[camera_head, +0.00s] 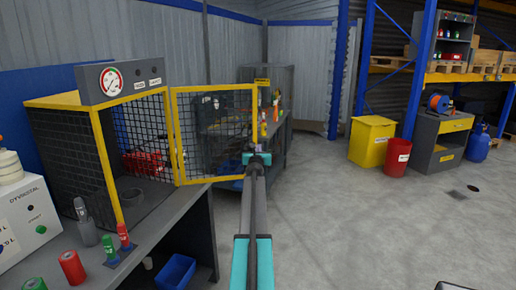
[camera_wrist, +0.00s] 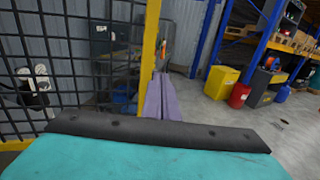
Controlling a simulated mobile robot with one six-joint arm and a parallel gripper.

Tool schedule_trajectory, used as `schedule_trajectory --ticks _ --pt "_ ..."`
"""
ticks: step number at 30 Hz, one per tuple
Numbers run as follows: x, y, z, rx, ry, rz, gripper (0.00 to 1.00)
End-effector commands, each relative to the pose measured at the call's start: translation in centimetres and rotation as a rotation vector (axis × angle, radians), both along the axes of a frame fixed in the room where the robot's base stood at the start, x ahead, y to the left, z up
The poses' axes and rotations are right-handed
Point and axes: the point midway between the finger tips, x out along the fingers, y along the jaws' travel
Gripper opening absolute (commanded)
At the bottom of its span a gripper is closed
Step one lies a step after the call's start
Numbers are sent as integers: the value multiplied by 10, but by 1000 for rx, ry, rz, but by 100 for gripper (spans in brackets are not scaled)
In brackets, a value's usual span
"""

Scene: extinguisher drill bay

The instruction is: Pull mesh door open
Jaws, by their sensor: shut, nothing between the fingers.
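The mesh door (camera_head: 214,88) has a yellow frame and dark wire mesh. It stands swung open to the right of the cage (camera_head: 65,100), whose front opening is uncovered. In the wrist view the door's yellow edge post (camera_wrist: 150,45) rises just left of my gripper's fingers. My gripper (camera_head: 258,150) is at the door's free right edge, its purple fingers (camera_wrist: 159,98) shut together and empty. I cannot tell whether they touch the post. A white and black fitting (camera_wrist: 36,85) shows at the mesh on the left.
A grey bench (camera_head: 165,225) with red and green canisters stands at the front left. A workbench (camera_head: 284,135) stands behind the door. A yellow bin (camera_head: 371,142) and a red bin (camera_head: 396,158) stand farther right.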

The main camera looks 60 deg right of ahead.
Motion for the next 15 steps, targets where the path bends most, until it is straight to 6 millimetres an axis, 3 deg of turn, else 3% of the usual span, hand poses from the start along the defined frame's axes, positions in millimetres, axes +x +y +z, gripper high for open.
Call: schedule_trajectory --ticks 15 --pt "-30 39 0 0 0 1 0"
